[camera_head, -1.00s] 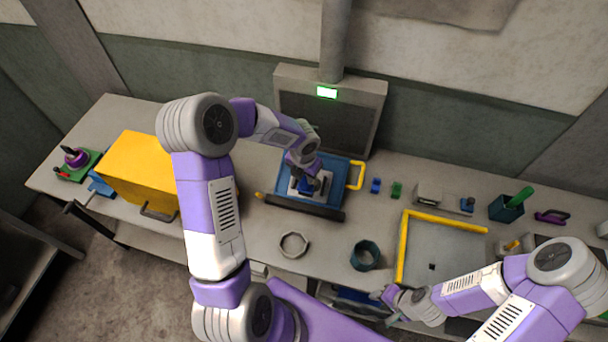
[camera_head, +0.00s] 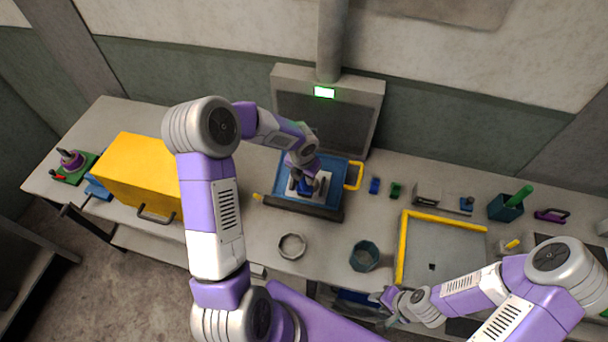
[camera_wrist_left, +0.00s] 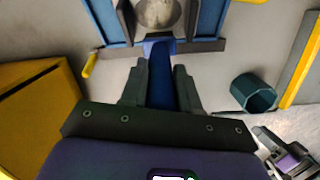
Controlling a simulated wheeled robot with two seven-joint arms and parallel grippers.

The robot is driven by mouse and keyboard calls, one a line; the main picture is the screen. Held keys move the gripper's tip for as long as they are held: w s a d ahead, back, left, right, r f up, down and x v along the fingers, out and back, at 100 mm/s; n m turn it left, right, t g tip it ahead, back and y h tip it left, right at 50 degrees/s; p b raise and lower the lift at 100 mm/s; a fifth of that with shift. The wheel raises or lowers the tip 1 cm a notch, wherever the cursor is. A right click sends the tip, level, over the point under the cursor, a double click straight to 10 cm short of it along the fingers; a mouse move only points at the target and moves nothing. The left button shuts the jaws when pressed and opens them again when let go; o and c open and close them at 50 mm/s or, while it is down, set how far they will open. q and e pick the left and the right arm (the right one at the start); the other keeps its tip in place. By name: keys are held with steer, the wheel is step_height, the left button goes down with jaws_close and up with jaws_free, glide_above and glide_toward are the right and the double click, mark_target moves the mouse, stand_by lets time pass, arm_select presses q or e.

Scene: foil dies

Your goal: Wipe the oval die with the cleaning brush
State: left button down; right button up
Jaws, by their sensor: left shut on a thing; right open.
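The blue cleaning brush (camera_wrist_left: 161,80) is between the fingers of my left gripper (camera_wrist_left: 161,92) in the left wrist view, and the gripper is shut on it. The brush's far end is at the near edge of a pale metal oval die (camera_wrist_left: 158,12); I cannot tell if they touch. The die sits in a blue-framed fixture (camera_wrist_left: 106,20), and the top of the view cuts it off. In the head view my left gripper (camera_head: 301,184) is over the fixture (camera_head: 335,167) and partly hides the die. My right gripper (camera_head: 386,298) is open and empty near the table's front edge.
A large yellow box (camera_head: 138,172) stands left of the fixture. A pale ring (camera_head: 292,247) and a teal cup (camera_head: 365,256) lie in front. A yellow-edged tray (camera_head: 445,252) is at right. Behind the fixture stands a grey hood (camera_head: 368,113) with a green light.

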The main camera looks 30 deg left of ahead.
arm_select(q)
steer(key=shift+w+a+f, duration=0.1)
steer(key=shift+w+f, duration=0.3)
steer(key=shift+f, duration=0.4)
arm_select(e)
steer(key=shift+f, duration=0.3)
arm_select(q)
steer(key=shift+r, duration=0.1)
arm_select(e)
steer(key=shift+r, duration=0.1)
arm_select(q)
steer(key=shift+w+a+r+p, duration=0.2)
steer(key=shift+w+r+p, duration=0.45)
steer(key=shift+w+p, duration=0.25)
steer(key=shift+w+a+r+p, duration=0.55)
steer(key=shift+w+r, duration=0.55)
steer(key=shift+w, duration=1.2)
steer(key=shift+s+d+f+b, duration=0.25)
steer(key=shift+s+f+b, duration=0.35)
steer(key=shift+s, duration=0.5)
steer(key=shift+s+d+f+b, duration=0.25)
steer(key=shift+s+f+b, duration=0.35)
steer(key=shift+s, duration=0.45)
steer(key=shift+s+d+f+b, duration=0.25)
steer(key=shift+s+f+b, duration=0.35)
steer(key=shift+s, duration=0.5)
